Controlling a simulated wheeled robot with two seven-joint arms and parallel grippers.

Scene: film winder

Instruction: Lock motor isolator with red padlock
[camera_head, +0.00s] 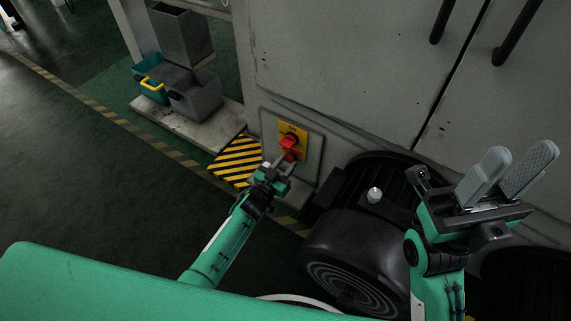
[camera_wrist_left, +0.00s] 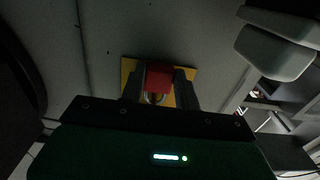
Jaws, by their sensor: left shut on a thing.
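The motor isolator is a yellow plate with a red knob (camera_head: 294,138) on the lower part of the grey cabinet. My left gripper (camera_head: 284,164) is just in front of it, reaching in from the lower left. It is shut on the red padlock (camera_wrist_left: 159,76), whose red body shows between the fingers in the left wrist view, with a grey loop below it. The yellow plate (camera_wrist_left: 188,89) is right behind it there. I cannot tell whether the padlock passes through the isolator. My right gripper (camera_head: 519,159) is raised at the right, open and empty.
A dark motor (camera_head: 352,245) stands at the lower middle, close to the right of my left arm. Grey cabinet doors (camera_head: 350,60) fill the back. Grey bins (camera_head: 195,97) and a teal bin (camera_head: 152,88) stand at upper left. The floor at left is clear.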

